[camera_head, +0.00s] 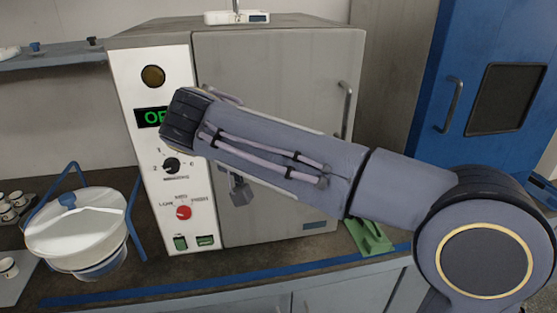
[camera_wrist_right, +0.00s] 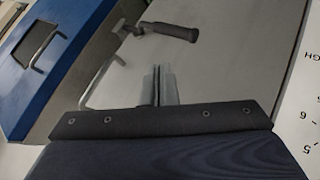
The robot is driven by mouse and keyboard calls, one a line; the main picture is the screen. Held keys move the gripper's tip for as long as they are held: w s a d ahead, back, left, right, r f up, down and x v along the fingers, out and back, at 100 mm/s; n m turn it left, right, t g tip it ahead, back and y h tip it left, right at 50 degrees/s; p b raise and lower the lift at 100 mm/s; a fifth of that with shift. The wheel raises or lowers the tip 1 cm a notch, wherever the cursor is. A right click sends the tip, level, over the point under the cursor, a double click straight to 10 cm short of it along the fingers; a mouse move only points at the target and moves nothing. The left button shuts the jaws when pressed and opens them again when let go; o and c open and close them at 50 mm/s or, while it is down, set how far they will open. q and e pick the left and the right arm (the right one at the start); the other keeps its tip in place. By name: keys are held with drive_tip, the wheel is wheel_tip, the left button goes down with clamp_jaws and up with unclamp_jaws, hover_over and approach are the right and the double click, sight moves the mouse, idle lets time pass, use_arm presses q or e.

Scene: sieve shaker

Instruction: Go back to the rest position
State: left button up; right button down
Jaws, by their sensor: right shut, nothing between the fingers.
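My right gripper (camera_wrist_right: 160,70) is shut and empty, its thin grey fingers together in the right wrist view. They are in front of the grey cabinet door, apart from the dark handle (camera_wrist_right: 170,30) beyond them. In the head view my right arm comes in from the right and crosses in front of the grey cabinet (camera_head: 285,60). Its dark wrist end is over the white control panel (camera_head: 150,75) and hides part of the green display. Most of the gripper is hidden behind the arm. My left gripper is not in view.
A blue cabinet (camera_head: 430,75) stands at the right. A white lidded pot (camera_head: 75,235) in a blue frame and several small cups (camera_head: 12,205) are on the counter at the left. A green object (camera_head: 368,236) lies under the arm. A white device (camera_head: 237,17) sits on the cabinet top.

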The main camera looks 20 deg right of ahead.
drive_tip(key=shift+a, duration=0.1)
drive_tip(key=s+d+f+n+g+y, duration=0.1)
drive_tip(key=s+d+f+g+y, duration=0.2)
drive_tip(key=s+d+f+y, duration=0.6)
drive_tip(key=s+f+m+t+y, duration=0.1)
drive_tip(key=s+f+t+y, duration=0.1)
drive_tip(key=s+f, duration=0.9)
drive_tip(key=s+a, duration=0.1)
drive_tip(key=s, duration=0.3)
drive_tip(key=shift+s+t+y, duration=0.15)
drive_tip(key=shift+t+y, duration=0.15)
drive_tip(key=shift+d+f, duration=0.1)
